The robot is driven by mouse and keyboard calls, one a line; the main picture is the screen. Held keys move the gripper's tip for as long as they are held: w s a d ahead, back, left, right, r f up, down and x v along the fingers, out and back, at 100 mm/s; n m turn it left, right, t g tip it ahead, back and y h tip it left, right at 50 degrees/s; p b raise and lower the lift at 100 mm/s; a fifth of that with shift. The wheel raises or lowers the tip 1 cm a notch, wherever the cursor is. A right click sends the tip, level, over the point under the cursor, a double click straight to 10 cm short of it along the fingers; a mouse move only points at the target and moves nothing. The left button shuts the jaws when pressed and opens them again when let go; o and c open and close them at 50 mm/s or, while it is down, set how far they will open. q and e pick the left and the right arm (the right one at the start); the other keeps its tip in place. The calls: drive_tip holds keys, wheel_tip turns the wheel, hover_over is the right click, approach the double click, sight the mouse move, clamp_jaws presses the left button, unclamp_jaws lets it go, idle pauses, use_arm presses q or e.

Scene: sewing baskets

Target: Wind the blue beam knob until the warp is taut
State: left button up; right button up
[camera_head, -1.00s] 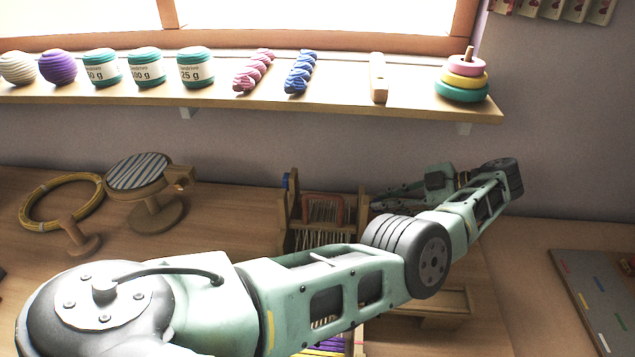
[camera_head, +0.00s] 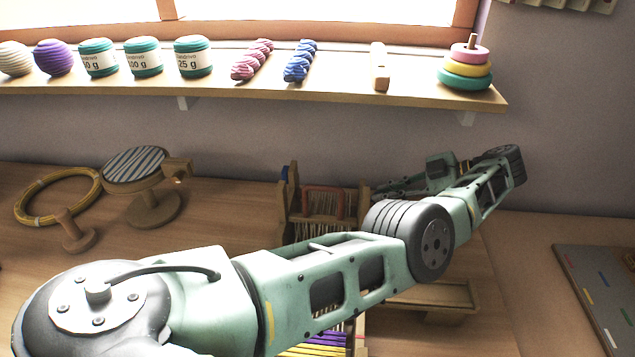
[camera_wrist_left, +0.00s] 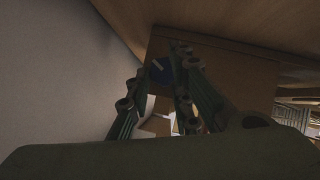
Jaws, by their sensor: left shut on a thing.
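The small wooden loom (camera_head: 292,212) stands on the table, partly hidden behind my left arm. Pale warp threads run over its upper part, and a reddish frame piece (camera_head: 323,189) crosses them. A small blue part (camera_head: 285,172) shows at its upper left post. My left gripper (camera_head: 378,193) comes from the right to the loom's right post. In the left wrist view, the dark fingers (camera_wrist_left: 158,76) are shut on a round blue knob (camera_wrist_left: 160,71) with a pale mark, in front of a wooden panel. The right gripper is in no view.
A shelf (camera_head: 225,88) above holds yarn and a ring stack (camera_head: 464,73). A grey board (camera_head: 590,275) is at the right.

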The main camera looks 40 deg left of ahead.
use_arm(q)
drive_tip(key=shift+s+d+f+h+b, duration=0.15)
drive_tip(key=shift+f+b, duration=0.15)
drive_tip(key=shift+b, duration=0.15)
drive_tip(key=shift+s+d+f+h+b, duration=0.1)
drive_tip(key=shift+f+h+b, duration=0.05)
drive_tip(key=shift+f+b, duration=0.2)
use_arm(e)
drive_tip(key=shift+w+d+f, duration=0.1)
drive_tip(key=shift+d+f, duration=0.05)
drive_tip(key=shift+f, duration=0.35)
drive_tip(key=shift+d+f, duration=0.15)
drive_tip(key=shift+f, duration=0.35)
use_arm(q)
drive_tip(key=o, duration=1)
drive_tip(key=shift+a+r, duration=0.1)
drive_tip(key=shift+r, duration=0.25)
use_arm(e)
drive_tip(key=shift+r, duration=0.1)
use_arm(q)
drive_tip(key=shift+w+r, duration=0.1)
drive_tip(key=shift+r+p, duration=0.15)
drive_tip(key=shift+p, duration=0.95)
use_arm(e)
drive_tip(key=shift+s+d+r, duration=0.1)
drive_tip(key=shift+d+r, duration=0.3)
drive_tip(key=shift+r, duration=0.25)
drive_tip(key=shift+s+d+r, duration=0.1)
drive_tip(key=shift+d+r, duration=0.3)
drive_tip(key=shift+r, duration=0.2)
